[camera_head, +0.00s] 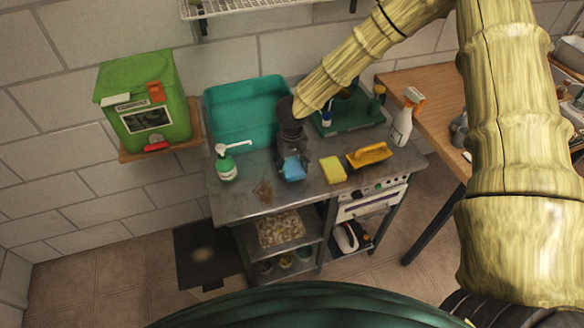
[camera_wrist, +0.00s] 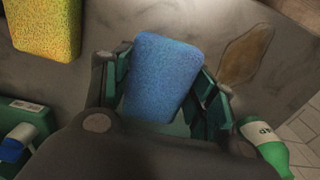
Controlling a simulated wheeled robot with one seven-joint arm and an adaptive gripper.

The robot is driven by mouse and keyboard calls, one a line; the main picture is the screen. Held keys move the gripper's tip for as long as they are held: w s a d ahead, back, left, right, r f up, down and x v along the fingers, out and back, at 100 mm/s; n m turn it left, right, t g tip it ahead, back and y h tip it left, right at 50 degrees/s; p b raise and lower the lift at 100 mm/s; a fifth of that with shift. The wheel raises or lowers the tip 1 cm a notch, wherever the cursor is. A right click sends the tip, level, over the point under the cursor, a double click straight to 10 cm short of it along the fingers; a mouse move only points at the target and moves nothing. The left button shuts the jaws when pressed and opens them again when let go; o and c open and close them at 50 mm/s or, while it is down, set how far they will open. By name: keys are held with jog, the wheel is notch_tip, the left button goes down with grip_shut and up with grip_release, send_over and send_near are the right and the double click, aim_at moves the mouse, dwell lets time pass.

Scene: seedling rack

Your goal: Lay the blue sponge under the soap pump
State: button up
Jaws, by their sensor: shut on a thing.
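The blue sponge (camera_head: 293,168) is between the fingers of my gripper (camera_head: 292,158), above or at the metal counter; the gap beneath it is hard to judge. In the wrist view the blue sponge (camera_wrist: 160,75) sits between both green fingers of my gripper (camera_wrist: 160,92), which are shut on it. The soap pump (camera_head: 226,164) is a green and white bottle with a long white spout, upright on the counter to the left of my gripper. Part of the soap pump (camera_wrist: 264,145) shows at the lower right in the wrist view.
A teal basin (camera_head: 212,113) and a green tray (camera_head: 373,113) are behind. A spray bottle (camera_head: 405,120) stands at the right. A brown stain (camera_head: 263,190) marks the clear front-left counter.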

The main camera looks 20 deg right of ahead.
jog(key=shift+f, duration=0.9)
jog(key=shift+f, duration=0.1)
jog(key=o, duration=0.7)
